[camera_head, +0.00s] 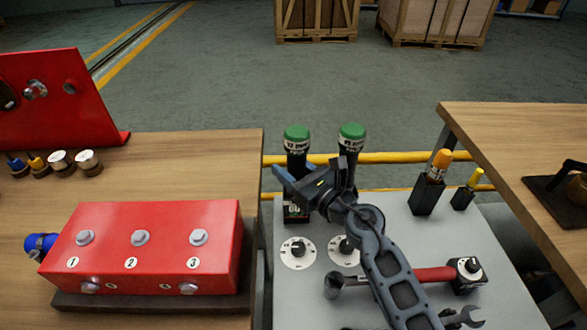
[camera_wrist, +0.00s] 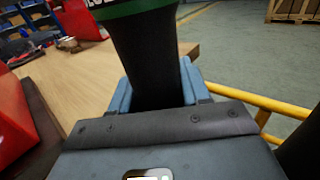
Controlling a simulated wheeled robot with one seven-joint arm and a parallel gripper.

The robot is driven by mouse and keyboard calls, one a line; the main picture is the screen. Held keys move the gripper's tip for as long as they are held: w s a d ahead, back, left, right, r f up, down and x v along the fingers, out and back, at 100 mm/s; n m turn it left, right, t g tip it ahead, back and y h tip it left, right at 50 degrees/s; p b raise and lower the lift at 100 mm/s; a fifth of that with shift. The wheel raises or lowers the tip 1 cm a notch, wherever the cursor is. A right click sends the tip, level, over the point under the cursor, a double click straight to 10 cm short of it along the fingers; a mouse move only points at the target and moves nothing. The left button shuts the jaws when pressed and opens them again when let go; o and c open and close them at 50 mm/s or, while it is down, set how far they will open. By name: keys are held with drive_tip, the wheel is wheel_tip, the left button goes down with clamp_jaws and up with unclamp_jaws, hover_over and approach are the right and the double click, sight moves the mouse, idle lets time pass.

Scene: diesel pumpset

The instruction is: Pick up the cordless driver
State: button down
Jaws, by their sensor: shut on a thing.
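A black cordless driver with a green top (camera_head: 297,140) stands upright at the back left of the grey work surface (camera_head: 400,245). My gripper (camera_head: 292,180) is shut around its dark shaft from the right and front. In the wrist view the shaft (camera_wrist: 150,60) sits between the two blue fingers, with part of the green band above. A black block with green marks (camera_head: 294,210) shows below the gripper; I cannot tell whether the driver touches it. A second green-topped tool (camera_head: 351,136) stands just to the right, its lower part hidden by my arm.
Two round dials (camera_head: 298,253) lie in front. A red-handled tool (camera_head: 420,275), a wrench (camera_head: 462,317) and orange (camera_head: 430,185) and yellow (camera_head: 468,190) tools in holders are to the right. A red box (camera_head: 150,245) sits on the left wooden table (camera_head: 200,160). Yellow rails (camera_head: 400,157) run behind.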

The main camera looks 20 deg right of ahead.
wheel_tip(320, 180, up, 18)
drive_tip(key=p, duration=0.5)
hover_over(291, 127)
drive_tip(key=shift+r, duration=0.1)
